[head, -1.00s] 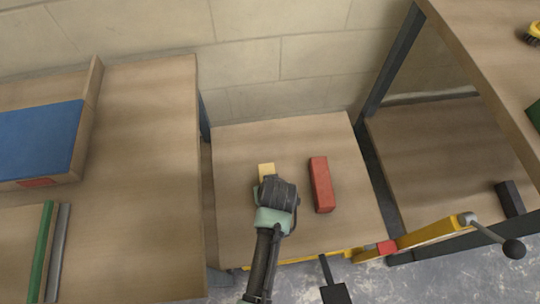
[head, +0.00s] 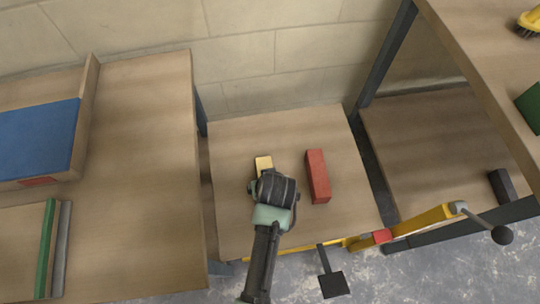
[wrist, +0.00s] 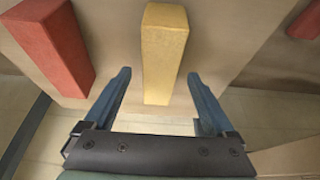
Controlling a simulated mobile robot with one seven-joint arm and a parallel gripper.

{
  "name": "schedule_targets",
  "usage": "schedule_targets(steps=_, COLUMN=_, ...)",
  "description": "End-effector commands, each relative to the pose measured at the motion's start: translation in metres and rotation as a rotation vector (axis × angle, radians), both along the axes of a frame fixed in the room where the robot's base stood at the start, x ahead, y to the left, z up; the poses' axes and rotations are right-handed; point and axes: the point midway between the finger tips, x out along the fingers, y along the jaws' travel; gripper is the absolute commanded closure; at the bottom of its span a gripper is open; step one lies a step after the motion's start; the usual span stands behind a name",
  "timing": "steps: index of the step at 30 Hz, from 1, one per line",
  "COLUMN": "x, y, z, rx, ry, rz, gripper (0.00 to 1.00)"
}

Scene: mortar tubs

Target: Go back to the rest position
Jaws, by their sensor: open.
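My gripper (wrist: 158,76) is open, its two blue-grey fingers apart and nothing clasped between them. In the head view, my wrist hangs over the small wooden table in the middle, and its fingertips are hidden. A yellow block (head: 264,163) lies on that table just beyond my wrist, partly covered by it. It also shows in the wrist view (wrist: 164,50), in line with the gap between the fingers. Whether the fingers touch it, I cannot tell. A red block (head: 317,176) lies to its right on the same table; in the wrist view it is at the upper left (wrist: 55,45).
A wooden bench (head: 150,160) with a blue-bottomed tray (head: 92,85) stands at left. At right is a shelf unit (head: 425,140) with a dark block (head: 501,186) on its lower board. A yellow bar with a black-knobbed lever (head: 503,235) is at the front right. A block wall closes the back.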

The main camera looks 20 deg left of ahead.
Motion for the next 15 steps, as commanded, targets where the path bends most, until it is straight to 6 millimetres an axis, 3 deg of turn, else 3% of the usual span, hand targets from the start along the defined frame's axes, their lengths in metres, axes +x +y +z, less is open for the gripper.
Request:
schedule_targets(steps=1, x=-0.004, y=-0.003, z=0.018, rx=0.001, ry=-0.002, rz=-0.002, gripper=0.1)
schedule_targets(steps=6, x=-0.016, y=-0.011, z=0.052, rx=0.002, ry=-0.002, rz=-0.003, gripper=0.1)
schedule_targets(steps=15, x=-0.027, y=-0.019, z=0.084, rx=0.001, ry=-0.003, rz=-0.001, gripper=0.1)
